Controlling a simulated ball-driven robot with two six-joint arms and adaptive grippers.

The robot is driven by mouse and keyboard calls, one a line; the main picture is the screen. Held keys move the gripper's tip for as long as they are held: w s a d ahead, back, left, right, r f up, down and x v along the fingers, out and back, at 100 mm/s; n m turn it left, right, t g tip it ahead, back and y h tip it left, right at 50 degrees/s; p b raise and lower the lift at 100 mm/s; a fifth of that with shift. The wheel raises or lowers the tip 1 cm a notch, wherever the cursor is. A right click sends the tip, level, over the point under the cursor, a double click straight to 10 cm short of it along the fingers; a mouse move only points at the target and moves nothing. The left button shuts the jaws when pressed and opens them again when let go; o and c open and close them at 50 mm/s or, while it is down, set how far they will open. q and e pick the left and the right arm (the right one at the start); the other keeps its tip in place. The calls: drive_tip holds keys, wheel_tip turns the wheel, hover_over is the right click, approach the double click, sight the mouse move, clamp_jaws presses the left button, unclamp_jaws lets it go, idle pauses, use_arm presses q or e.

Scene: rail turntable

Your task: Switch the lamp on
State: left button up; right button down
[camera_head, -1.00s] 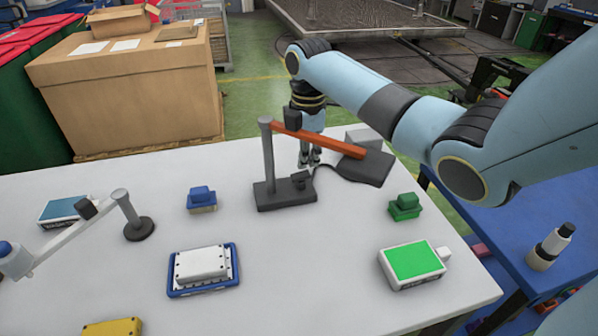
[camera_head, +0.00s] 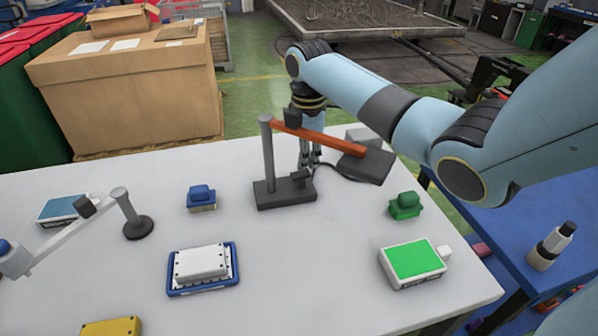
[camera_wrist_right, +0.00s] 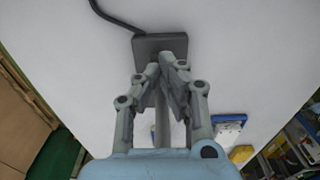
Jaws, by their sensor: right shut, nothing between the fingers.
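The lamp has a dark grey base (camera_head: 284,195), an upright post (camera_head: 268,155), an orange arm (camera_head: 325,138) and a flat dark head (camera_head: 367,165). A small dark switch lever (camera_head: 302,175) sits on the right of the base, tilted. My right gripper (camera_head: 309,164) points down behind the orange arm, close to the lever, with its fingers shut and empty. In the right wrist view, the fingertips (camera_wrist_right: 166,66) overlap the lamp base (camera_wrist_right: 160,44); contact with the lever cannot be told. No glow shows; the head's underside is hidden. My left gripper is not in view.
Left stands a post on a round foot (camera_head: 138,229) with a white arm. A blue block (camera_head: 201,198), a blue-rimmed tray (camera_head: 232,281), a green block (camera_head: 405,205) and a green-topped box (camera_head: 413,261) lie around. A black cable (camera_head: 335,176) runs behind the base.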

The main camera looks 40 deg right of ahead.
sight(307, 172)
drive_tip(key=shift+f+b, duration=0.45)
drive_tip(key=shift+f, duration=0.5)
idle(0.3)
drive_tip(key=shift+s, duration=0.1)
drive_tip(key=shift+r+p, duration=0.8)
drive_tip(key=shift+p, duration=0.15)
wheel_tip(307, 172, up, 6)
drive_tip(key=p, duration=0.6)
drive_tip(key=shift+f, duration=0.3)
